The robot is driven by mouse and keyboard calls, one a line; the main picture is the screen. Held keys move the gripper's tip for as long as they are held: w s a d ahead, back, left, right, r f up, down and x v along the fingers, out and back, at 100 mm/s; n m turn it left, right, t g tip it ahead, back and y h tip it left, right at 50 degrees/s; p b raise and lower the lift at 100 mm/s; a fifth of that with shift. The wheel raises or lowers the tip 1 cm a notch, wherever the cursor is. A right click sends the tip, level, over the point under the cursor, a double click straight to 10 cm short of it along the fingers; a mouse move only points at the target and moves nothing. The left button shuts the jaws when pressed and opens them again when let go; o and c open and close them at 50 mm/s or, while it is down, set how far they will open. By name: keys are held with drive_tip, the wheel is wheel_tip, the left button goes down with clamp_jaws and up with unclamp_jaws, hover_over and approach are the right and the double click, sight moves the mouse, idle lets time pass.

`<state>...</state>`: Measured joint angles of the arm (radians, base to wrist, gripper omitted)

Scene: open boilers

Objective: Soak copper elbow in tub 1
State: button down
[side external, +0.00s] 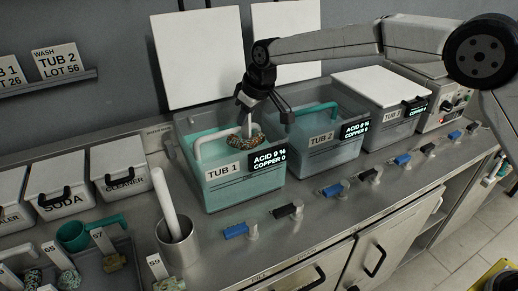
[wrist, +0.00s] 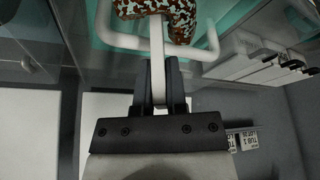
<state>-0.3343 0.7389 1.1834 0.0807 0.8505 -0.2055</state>
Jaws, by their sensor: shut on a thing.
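My gripper (side external: 247,97) is above tub 1 (side external: 233,187), pointing down, shut on a white stem (wrist: 157,72). The copper elbow (side external: 246,141), brown with pale green crust, is below the gripper within the tub's opening. In the wrist view the elbow (wrist: 183,20) shows at the top edge, by the stem's far end. A white bent bar (side external: 212,141) runs beside it over the tub. Tub 1 is uncovered, with teal liquid and a display reading acid 9 %, copper 0. I cannot tell how much of the elbow is under the liquid.
Tub 2 (side external: 325,141), uncovered with a teal bar, stands close on the right; a lidded tub (side external: 385,112) follows. Valves with blue or black handles (side external: 236,231) line the front. A metal cup (side external: 178,247) with a white rod and lidded cleaner boxes (side external: 122,170) stand left.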

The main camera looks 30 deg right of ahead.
sight(246, 143)
drive_tip(key=shift+f, duration=4.25)
drive_tip(key=shift+r, duration=0.15)
drive_tip(key=shift+r, duration=7.7)
